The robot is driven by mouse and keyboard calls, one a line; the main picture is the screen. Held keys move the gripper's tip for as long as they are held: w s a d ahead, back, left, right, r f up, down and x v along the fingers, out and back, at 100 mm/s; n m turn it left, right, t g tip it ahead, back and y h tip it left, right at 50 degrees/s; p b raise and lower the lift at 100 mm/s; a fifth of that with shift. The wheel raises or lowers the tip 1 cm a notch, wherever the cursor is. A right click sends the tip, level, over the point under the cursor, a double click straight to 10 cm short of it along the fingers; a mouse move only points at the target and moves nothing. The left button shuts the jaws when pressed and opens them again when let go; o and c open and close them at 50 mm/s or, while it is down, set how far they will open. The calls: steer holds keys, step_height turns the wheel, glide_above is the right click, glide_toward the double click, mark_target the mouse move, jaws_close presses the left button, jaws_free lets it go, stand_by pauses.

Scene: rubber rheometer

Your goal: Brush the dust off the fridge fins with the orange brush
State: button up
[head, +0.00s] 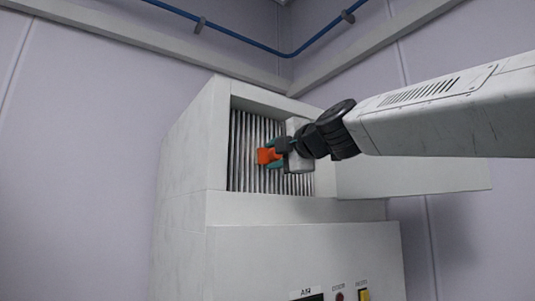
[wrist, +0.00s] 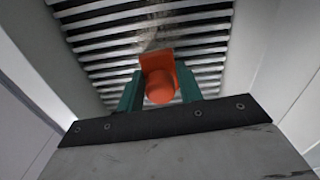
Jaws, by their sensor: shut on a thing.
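The orange brush (head: 266,156) is held in front of the fridge fins (head: 243,140) in the head view. My gripper (head: 279,154) is shut on it, with its teal fingers on either side. In the wrist view the brush (wrist: 157,78) sits between the fingers of my gripper (wrist: 160,92), its head toward the fins (wrist: 110,32). A greyish-brown dusty patch (wrist: 146,38) shows on the fins just beyond the brush head. I cannot tell whether the brush touches the fins. My gripper hides part of the fins in the head view.
The fins lie recessed in an opening of the white cabinet (head: 190,150), with walls close on both sides. An open panel (head: 420,176) stands out to the right, below my arm. A control panel with a yellow switch (head: 364,295) is lower down. A blue pipe (head: 240,40) runs along the wall above.

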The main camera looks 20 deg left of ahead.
steer(key=shift+w+d, duration=1.25)
steer(key=shift+w, duration=0.25)
steer(key=shift+w+d, duration=1.25)
steer(key=shift+w, duration=0.25)
steer(key=shift+w+d, duration=0.15)
steer(key=shift+w, duration=0.05)
steer(key=shift+s+a+r, duration=0.2)
steer(key=shift+s+a, duration=1.45)
steer(key=shift+s, duration=0.3)
steer(key=shift+s+a+r, duration=0.15)
steer(key=shift+s+a, duration=1.5)
steer(key=shift+s, duration=0.25)
steer(key=shift+s+a+r, duration=0.2)
steer(key=shift+s+a, duration=1.45)
steer(key=shift+s, duration=0.3)
steer(key=shift+r, duration=0.5)
steer(key=shift+w+d, duration=1.3)
steer(key=w+d, duration=0.7)
steer(key=w, duration=0.2)
steer(key=shift+s+d, duration=0.1)
steer(key=shift+d, duration=0.1)
